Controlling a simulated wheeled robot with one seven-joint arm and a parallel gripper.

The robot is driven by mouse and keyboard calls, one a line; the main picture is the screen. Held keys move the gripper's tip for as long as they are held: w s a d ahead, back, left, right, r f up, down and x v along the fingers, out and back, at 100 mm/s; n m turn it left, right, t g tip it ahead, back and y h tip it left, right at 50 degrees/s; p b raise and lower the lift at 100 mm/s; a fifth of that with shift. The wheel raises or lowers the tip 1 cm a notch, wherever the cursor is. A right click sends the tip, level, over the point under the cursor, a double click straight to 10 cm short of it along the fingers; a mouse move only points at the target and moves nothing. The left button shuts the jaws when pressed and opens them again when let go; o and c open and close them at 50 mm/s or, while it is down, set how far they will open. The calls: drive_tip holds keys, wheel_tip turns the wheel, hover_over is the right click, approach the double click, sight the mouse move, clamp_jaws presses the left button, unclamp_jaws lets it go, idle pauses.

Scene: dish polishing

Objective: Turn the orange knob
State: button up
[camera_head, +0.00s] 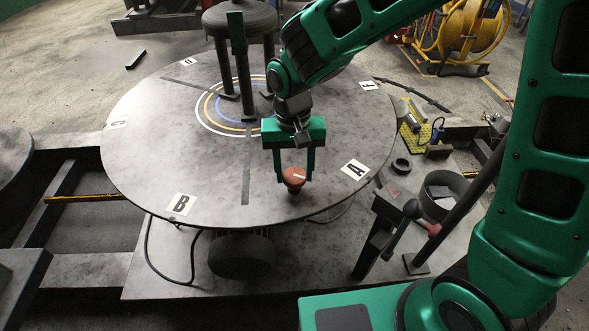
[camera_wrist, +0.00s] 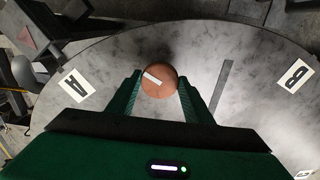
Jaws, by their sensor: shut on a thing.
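The orange knob (camera_head: 294,176) stands near the front edge of the round grey table (camera_head: 150,130), between the A and B labels. It has a white mark on its top. My green gripper (camera_head: 293,180) points down from above with its two fingers on either side of the knob, shut on it. In the wrist view the knob (camera_wrist: 159,81) sits between the fingertips of my gripper (camera_wrist: 159,88), its white mark slanting toward the upper left. The knob's lower part is partly hidden.
A dark round stand (camera_head: 240,18) with legs rises at the back of the table. Label cards lie around the rim, including A (camera_head: 354,169) and B (camera_head: 181,204). A red-handled lever (camera_head: 432,229) and a grey cylinder (camera_head: 445,195) stand at the right, off the table. The table's left part is clear.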

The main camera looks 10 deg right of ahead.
sight(294, 175)
drive_tip(key=shift+w+r+m, duration=0.1)
drive_tip(key=shift+w+m, duration=0.05)
drive_tip(key=shift+m, duration=0.15)
idle(0.4)
drive_tip(key=o, duration=1)
drive_tip(key=shift+o, duration=0.2)
wheel_tip(294, 175, up, 11)
drive_tip(key=shift+f, duration=0.2)
